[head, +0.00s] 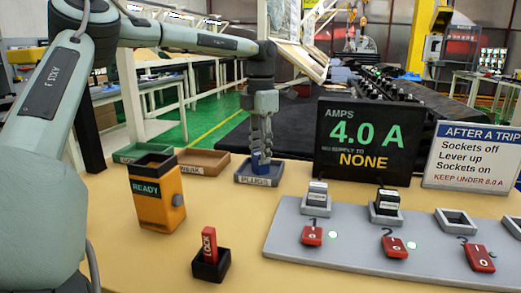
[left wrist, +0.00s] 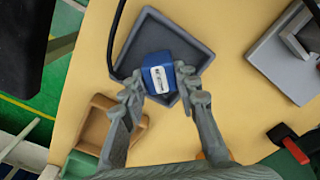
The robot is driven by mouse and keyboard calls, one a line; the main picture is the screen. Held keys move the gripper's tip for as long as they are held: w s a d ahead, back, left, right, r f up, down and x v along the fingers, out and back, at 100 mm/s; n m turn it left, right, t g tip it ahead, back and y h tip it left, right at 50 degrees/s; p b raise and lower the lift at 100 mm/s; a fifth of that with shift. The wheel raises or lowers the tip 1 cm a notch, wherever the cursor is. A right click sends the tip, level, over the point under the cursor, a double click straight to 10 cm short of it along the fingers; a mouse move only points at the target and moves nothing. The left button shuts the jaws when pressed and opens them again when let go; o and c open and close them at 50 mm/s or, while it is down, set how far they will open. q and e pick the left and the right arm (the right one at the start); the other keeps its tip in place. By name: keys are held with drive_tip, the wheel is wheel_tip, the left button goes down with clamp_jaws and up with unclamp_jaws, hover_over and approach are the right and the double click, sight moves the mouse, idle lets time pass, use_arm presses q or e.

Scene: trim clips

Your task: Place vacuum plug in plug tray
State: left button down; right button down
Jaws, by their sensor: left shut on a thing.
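A blue plug (head: 261,163) with a white label, too small to read, is between the fingers of my left gripper (head: 262,151). The left wrist view shows the plug (left wrist: 159,66) clasped between both fingertips (left wrist: 160,88). It is over or inside the dark grey tray marked PLUGS (head: 258,180); the tray (left wrist: 205,50) surrounds it in the left wrist view. I cannot tell if the plug touches the tray floor. The fingers hide part of the plug in the head view. My right gripper is not in view.
Brown (head: 200,169) and green (head: 140,153) trays stand left of the plug tray. An orange READY unit (head: 157,198) and a red-topped LOCK holder (head: 211,262) stand nearer. A grey socket panel (head: 350,248) and a 4.0 A display (head: 363,140) are at right. A black cable (left wrist: 115,38) runs beside the tray.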

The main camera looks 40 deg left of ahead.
use_arm(q)
drive_tip(key=c, duration=1.1)
unclamp_jaws()
drive_tip(key=shift+c, duration=0.2)
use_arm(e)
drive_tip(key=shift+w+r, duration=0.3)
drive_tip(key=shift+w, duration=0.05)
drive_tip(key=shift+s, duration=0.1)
use_arm(q)
drive_tip(key=shift+r, duration=0.2)
wheel_tip(320, 180, up, 3)
drive_tip(key=shift+f, duration=0.2)
wheel_tip(320, 180, up, 9)
drive_tip(key=shift+r, duration=0.2)
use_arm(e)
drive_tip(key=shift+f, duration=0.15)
